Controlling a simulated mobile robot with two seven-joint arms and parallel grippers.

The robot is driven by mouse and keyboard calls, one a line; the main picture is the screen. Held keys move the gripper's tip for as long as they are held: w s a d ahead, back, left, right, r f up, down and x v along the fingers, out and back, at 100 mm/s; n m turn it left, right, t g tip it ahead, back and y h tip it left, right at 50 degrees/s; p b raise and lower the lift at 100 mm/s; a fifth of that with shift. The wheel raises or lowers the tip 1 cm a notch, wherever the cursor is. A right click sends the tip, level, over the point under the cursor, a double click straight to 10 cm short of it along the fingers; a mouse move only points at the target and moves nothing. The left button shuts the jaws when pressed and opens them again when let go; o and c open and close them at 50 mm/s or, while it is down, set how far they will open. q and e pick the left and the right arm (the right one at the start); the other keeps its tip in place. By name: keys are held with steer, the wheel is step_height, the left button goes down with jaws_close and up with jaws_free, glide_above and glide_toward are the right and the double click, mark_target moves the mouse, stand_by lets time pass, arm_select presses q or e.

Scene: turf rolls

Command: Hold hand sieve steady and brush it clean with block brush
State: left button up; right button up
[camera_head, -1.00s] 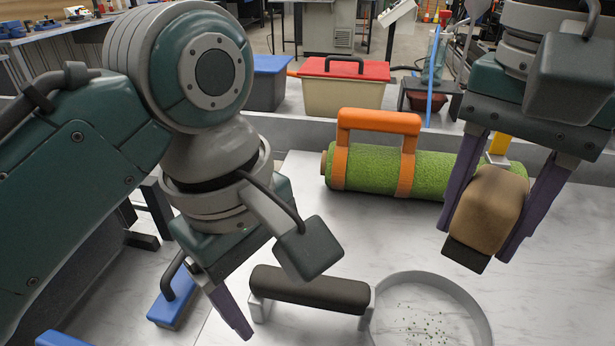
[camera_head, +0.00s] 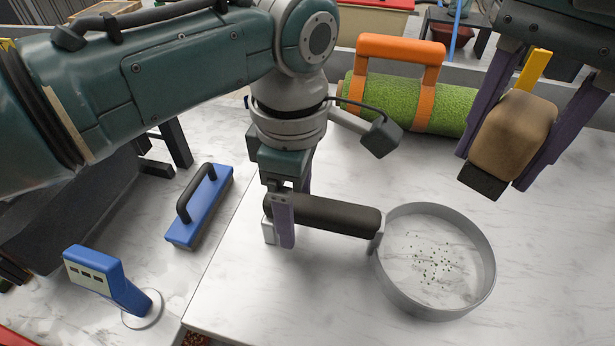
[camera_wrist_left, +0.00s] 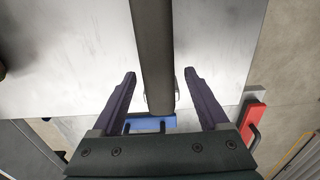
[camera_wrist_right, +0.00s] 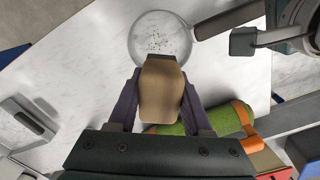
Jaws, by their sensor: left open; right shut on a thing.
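The hand sieve lies on the white marbled table, its round grey rim (camera_head: 388,275) at the right and its dark handle (camera_head: 335,217) pointing left. Dark specks lie inside the rim. My left gripper (camera_head: 284,225) is open, with its fingers on either side of the handle near its outer end. In the left wrist view the handle (camera_wrist_left: 152,50) runs between the two fingers, with gaps on both sides. My right gripper (camera_head: 495,165) is shut on the block brush (camera_head: 512,130), a tan block with a dark underside, held above the table. The sieve also shows in the right wrist view (camera_wrist_right: 134,40).
A green turf roll (camera_head: 455,108) with orange carrying straps lies behind the sieve. A blue float with a black handle (camera_head: 205,210) and a blue device (camera_head: 95,272) lie left of the table edge. The table's front right is clear.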

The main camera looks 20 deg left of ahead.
arm_select(q)
steer(key=shift+f, duration=1.05)
steer(key=shift+c, duration=0.3)
jaws_close()
